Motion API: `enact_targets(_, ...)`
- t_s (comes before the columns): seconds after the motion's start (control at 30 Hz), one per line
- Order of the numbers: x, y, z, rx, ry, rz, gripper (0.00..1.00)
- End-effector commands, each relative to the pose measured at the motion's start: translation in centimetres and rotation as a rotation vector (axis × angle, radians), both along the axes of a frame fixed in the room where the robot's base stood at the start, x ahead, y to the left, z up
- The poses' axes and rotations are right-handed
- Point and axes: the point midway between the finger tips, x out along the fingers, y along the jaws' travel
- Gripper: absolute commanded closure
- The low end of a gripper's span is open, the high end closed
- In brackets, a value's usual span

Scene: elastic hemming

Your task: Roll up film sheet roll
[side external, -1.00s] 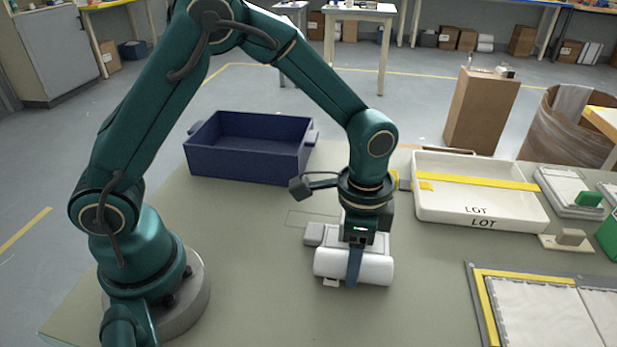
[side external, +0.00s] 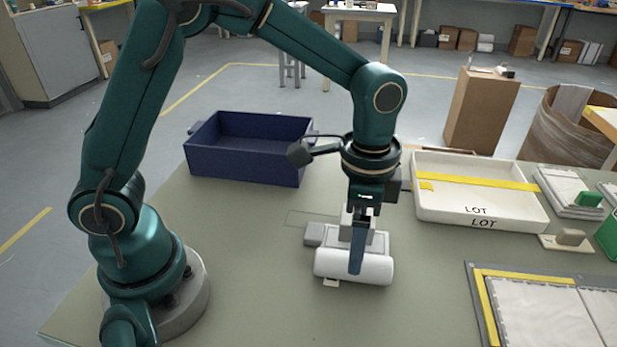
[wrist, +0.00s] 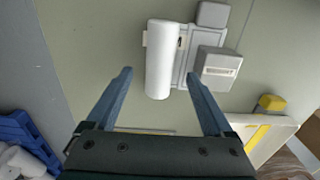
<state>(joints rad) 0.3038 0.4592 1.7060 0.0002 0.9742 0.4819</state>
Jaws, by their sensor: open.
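The film sheet roll (side external: 338,268) is a white cylinder lying on the bench, fully rolled as far as I can see. It lies against a grey fixture (side external: 318,235) with a raised block. In the wrist view the white roll (wrist: 159,60) lies ahead of the fingertips, with the grey fixture (wrist: 214,66) to its right. My gripper (side external: 356,268) points down above the roll, and one blue finger hides part of the roll in the side view. In the wrist view my gripper (wrist: 158,76) is open and empty, its two fingers spread wide.
A dark blue bin (side external: 245,168) stands behind, at the back left of the bench. A white tray (side external: 440,208) marked LOT, with a yellow strip, is to the right. A yellow-edged panel (side external: 487,305) lies at the front right. The bench front is clear.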

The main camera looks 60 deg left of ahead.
Motion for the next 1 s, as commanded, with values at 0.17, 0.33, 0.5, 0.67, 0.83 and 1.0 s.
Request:
enact_targets(0.17,0.0,0.0,0.1,0.001,0.001,0.000,0.14)
enact_targets(0.33,-0.1,0.0,0.0,0.001,0.004,-0.030,0.64)
enact_targets(0.5,-0.8,0.5,0.6,0.029,0.041,-0.298,1.00)
enact_targets(0.67,-2.0,-0.8,3.2,0.075,0.060,-0.798,1.00)
enact_targets(0.83,-3.9,-3.2,6.6,0.138,0.058,-1.321,1.00)
enact_targets(1.0,-5.5,-5.6,8.8,0.179,0.011,-1.547,1.00)
